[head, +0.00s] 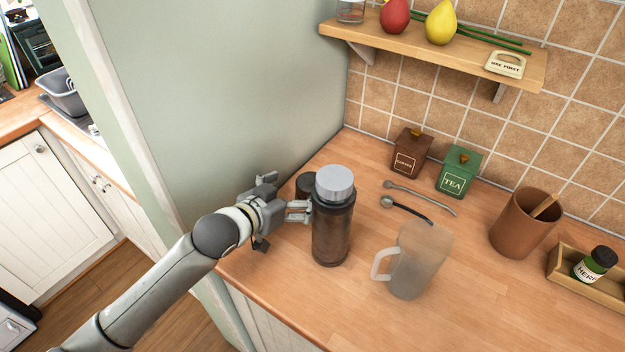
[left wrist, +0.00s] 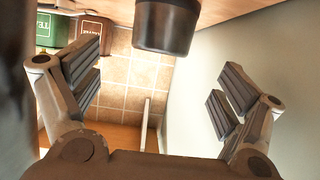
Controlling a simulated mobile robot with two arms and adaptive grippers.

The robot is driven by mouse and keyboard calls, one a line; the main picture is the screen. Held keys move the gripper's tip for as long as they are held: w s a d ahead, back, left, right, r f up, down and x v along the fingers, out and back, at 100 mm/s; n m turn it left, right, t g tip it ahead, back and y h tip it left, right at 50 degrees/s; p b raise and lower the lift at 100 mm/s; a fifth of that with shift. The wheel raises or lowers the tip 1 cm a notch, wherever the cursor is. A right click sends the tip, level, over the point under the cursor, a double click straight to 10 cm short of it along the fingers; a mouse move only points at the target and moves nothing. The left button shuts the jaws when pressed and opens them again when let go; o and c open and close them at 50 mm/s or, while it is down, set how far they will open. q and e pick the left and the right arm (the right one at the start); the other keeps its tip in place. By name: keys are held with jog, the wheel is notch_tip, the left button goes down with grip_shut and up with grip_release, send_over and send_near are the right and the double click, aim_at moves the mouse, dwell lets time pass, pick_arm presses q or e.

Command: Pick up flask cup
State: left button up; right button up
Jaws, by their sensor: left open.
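A small dark cup (head: 305,184) stands on the wooden counter near the green wall, partly hidden behind a tall brown flask (head: 332,235) with a grey lid. In the left wrist view, the dark cup (left wrist: 167,26) shows at the top, with its upper part cut off by the frame. My left gripper (head: 284,195) is open and empty, just left of the cup and flask. In the left wrist view, its fingers (left wrist: 155,82) are spread wide, with the cup ahead and sideways between them. One finger is close to the flask; contact is unclear. My right gripper is not in view.
A frosted jug (head: 413,268) stands right of the flask, with two spoons (head: 410,208) behind it. Coffee (head: 408,155) and tea (head: 457,175) boxes stand by the tiles. A brown pot (head: 520,228) is at right. The front counter is clear.

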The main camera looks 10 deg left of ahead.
aim_at(304, 187)
pick_arm(q)
jog(key=shift+x, duration=1.05)
jog(key=shift+w+d+f, duration=0.15)
jog(key=shift+w, duration=0.15)
jog(key=shift+w+d+f+p, duration=0.15)
jog(key=shift+w+p, duration=0.15)
jog(key=shift+w, duration=0.2)
jog(key=x, duration=0.3)
jog(key=shift+f+p, duration=0.1)
jog(key=shift+p, duration=0.25)
jog(key=shift+w+d+f, duration=0.2)
jog(key=shift+w+f, duration=0.1)
jog(key=shift+w, duration=0.1)
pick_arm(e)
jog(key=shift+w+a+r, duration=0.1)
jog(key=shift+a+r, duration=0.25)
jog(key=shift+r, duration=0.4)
pick_arm(q)
jog(key=shift+c, duration=0.4)
jog(key=c, duration=1)
jog(key=shift+c, duration=0.2)
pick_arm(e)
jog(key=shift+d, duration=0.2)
